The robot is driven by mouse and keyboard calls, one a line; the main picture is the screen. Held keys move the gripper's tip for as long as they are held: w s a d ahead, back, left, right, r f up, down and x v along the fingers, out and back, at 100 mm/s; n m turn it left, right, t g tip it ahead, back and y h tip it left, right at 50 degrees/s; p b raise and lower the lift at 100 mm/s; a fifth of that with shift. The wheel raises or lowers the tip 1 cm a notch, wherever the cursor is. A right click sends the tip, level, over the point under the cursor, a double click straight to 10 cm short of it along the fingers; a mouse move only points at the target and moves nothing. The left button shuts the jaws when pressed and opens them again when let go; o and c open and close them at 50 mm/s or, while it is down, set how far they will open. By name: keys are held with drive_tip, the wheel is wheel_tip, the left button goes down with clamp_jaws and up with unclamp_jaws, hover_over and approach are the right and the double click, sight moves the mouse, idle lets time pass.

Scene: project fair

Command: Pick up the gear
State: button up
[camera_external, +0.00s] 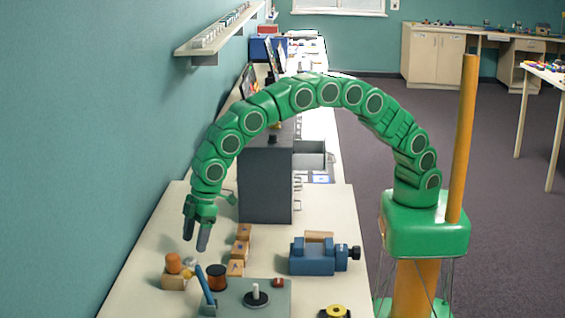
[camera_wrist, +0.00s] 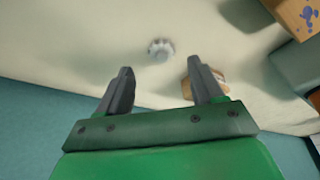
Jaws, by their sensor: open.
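A small, pale grey, round thing with an uneven rim, which looks like the gear (camera_wrist: 161,50), lies on the light tabletop in the wrist view. It is just beyond my fingertips and roughly centred between them. My gripper (camera_wrist: 160,66) is open and empty, with its two dark fingers apart. In the external view my gripper (camera_external: 195,243) points down over the left side of the table, near the wall. I cannot make out the gear for sure in the external view.
A tan piece (camera_wrist: 213,82) lies partly hidden behind my right finger. Wooden blocks (camera_external: 240,250), a dark spool (camera_external: 216,277) and a blue vise (camera_external: 312,258) stand nearby. A grey cabinet (camera_external: 266,180) stands behind. The teal wall (camera_external: 120,160) is close on the left.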

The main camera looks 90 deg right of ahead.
sight(191, 260)
drive_tip(key=shift+a+x, duration=0.15)
drive_tip(key=shift+x, duration=1.05)
drive_tip(key=shift+a+x, duration=0.1)
drive_tip(key=shift+x, duration=1.05)
drive_tip(key=c, duration=1.1)
